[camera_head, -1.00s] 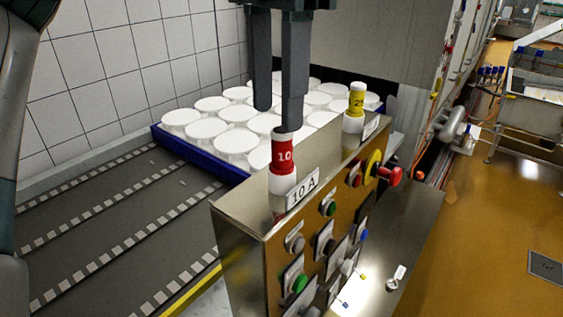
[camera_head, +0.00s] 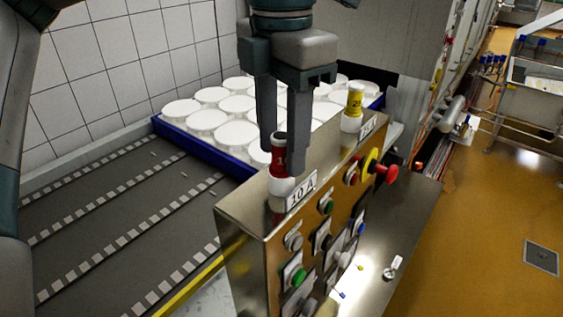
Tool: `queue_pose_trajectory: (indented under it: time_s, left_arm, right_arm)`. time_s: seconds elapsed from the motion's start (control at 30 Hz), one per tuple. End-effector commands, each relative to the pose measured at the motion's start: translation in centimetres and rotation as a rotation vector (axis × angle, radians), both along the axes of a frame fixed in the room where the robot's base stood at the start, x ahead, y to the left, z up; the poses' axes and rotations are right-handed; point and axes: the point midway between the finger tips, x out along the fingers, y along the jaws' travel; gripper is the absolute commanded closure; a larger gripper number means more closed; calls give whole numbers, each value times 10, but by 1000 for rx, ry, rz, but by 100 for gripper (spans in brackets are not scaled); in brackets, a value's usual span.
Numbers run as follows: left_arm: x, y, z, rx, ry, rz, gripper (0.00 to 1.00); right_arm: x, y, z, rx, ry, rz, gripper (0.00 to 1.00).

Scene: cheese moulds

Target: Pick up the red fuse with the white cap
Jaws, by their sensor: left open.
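The red fuse (camera_head: 279,164) stands upright in a white socket (camera_head: 281,186) on top of the steel control box, behind the "10 A" label. A yellow fuse (camera_head: 355,100) stands in another white socket to the right, apart from the gripper. My right gripper is not in view.
The control box (camera_head: 245,225) carries buttons and a red emergency knob (camera_head: 387,174) on its front. Behind it, a blue tray (camera_head: 195,150) holds several white round moulds (camera_head: 237,134). A dark conveyor (camera_head: 110,230) lies to the left, beside a tiled wall.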

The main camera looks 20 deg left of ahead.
Motion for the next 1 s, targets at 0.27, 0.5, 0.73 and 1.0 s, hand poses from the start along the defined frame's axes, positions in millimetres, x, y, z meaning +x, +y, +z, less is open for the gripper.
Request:
queue_pose_trajectory:
  time_s: [0.27,0.5,0.73,1.0]
  left_arm:
    - [0,0,-7,-1,-1,0,58]
    - [0,0,-7,-1,-1,0,58]
    - [0,0,-7,-1,-1,0,96]
    - [0,0,-7,-1,-1,0,100]
  right_arm:
    - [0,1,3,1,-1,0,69]
    - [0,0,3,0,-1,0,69]
    - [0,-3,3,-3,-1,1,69]
    - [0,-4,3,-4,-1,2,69]
